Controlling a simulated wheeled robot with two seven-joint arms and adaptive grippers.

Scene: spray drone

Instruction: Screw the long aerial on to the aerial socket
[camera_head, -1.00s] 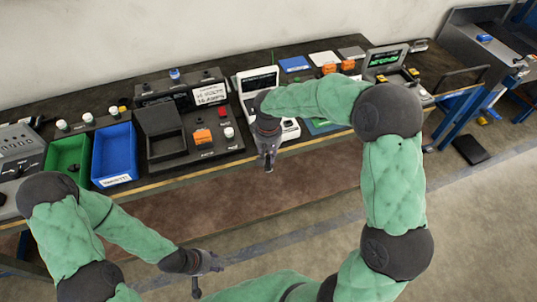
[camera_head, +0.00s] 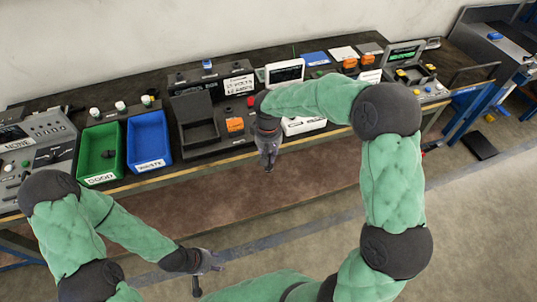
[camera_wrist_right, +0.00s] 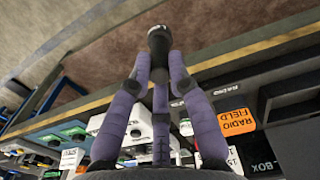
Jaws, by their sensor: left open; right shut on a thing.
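My right gripper (camera_head: 268,160) hangs in front of the bench's front edge. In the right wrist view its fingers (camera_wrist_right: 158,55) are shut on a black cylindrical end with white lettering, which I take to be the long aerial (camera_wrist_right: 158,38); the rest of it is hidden. My left gripper (camera_head: 208,264) is open and low, over the floor, well away from the bench. I cannot pick out the aerial socket.
On the bench (camera_head: 240,158) stand a green bin (camera_head: 100,180), a blue bin (camera_head: 150,165), a black open tray unit (camera_head: 184,148), an orange-labelled block (camera_head: 235,125) and a grey console (camera_head: 35,145). My right forearm partly hides the screen unit. Floor in front is clear.

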